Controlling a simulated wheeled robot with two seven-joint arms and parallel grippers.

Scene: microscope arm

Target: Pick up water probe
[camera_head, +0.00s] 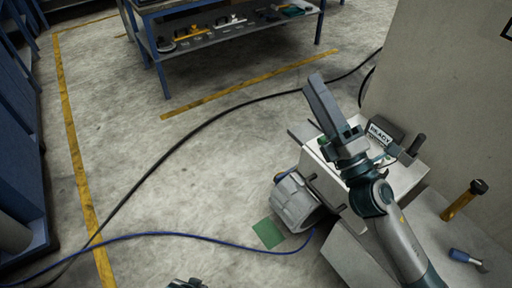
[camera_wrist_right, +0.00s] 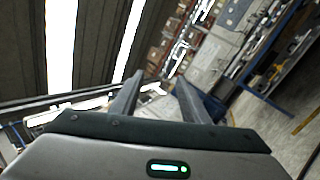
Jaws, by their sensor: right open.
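My right gripper (camera_head: 320,92) is raised over a white box-shaped unit, pointing up and away; one finger largely covers the other in the head view. In the right wrist view the right gripper (camera_wrist_right: 159,80) shows two spread fingers with nothing between them. A small blue-handled object with a metal end (camera_head: 465,257) lies on the grey surface at the lower right; I cannot tell whether it is the water probe. It is well apart from the right gripper. A small dark part of my left gripper (camera_head: 187,283) shows at the bottom edge; its fingers cannot be made out.
A yellow tool with a black head (camera_head: 463,200) lies on the grey surface (camera_head: 430,235). A black label printer (camera_head: 383,132) sits behind my right arm. A grey motor-like cylinder (camera_head: 298,203) stands left of the white unit. Cables cross the floor; a blue-framed bench (camera_head: 235,40) stands behind.

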